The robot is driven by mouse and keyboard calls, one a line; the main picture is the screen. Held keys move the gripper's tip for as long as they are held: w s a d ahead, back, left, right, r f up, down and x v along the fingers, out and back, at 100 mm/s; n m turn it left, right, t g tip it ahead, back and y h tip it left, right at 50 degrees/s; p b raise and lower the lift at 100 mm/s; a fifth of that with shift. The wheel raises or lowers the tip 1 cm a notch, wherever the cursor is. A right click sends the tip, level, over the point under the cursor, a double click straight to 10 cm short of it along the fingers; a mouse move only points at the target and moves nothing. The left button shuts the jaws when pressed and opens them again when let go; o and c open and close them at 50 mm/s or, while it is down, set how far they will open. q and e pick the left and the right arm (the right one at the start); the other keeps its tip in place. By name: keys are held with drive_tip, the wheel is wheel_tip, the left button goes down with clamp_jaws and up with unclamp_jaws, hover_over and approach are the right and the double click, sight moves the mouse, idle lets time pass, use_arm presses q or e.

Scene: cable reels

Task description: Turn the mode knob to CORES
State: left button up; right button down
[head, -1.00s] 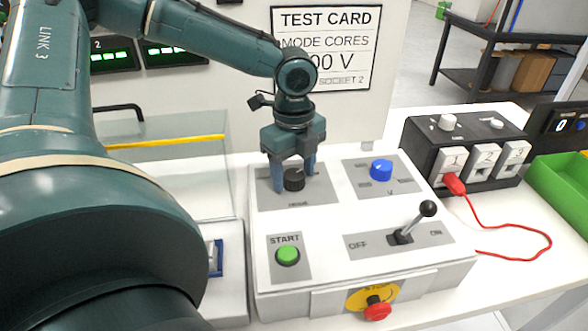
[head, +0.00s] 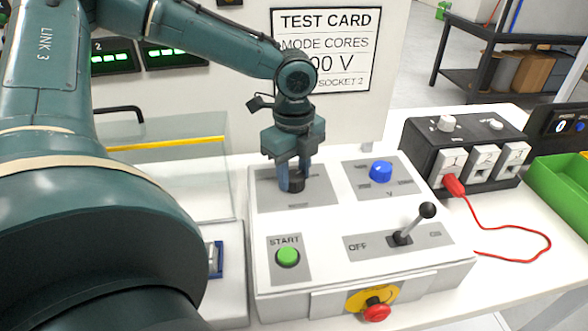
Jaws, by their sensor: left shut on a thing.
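The mode knob (head: 296,186) is a small black knob on a grey plate (head: 322,195) at the back left of the white control box. My left gripper (head: 294,180) points down over it and is shut on it, one finger on each side. The fingers hide much of the knob, and I cannot read the labels around it or its pointer. The test card (head: 325,50) on the panel behind reads MODE CORES. My right gripper is not in view.
A blue knob (head: 381,172), a black lever (head: 414,224), a green START button (head: 287,257) and a red stop button (head: 377,312) are on the box. A black socket block (head: 462,145) with a red cable (head: 520,231) and a green bin (head: 562,190) stand at right.

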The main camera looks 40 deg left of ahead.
sight(294, 175)
use_arm(q)
drive_tip(key=n+p, duration=0.2)
drive_tip(key=n, duration=0.3)
drive_tip(key=shift+r, duration=0.1)
drive_tip(key=n+p, duration=0.1)
drive_tip(key=n, duration=0.5)
drive_tip(key=shift+n, duration=0.3)
drive_tip(key=n, duration=1.1)
drive_tip(key=shift+n+b, duration=0.4)
drive_tip(key=o, duration=1)
wheel_tip(294, 175, up, 13)
drive_tip(key=shift+p, duration=0.3)
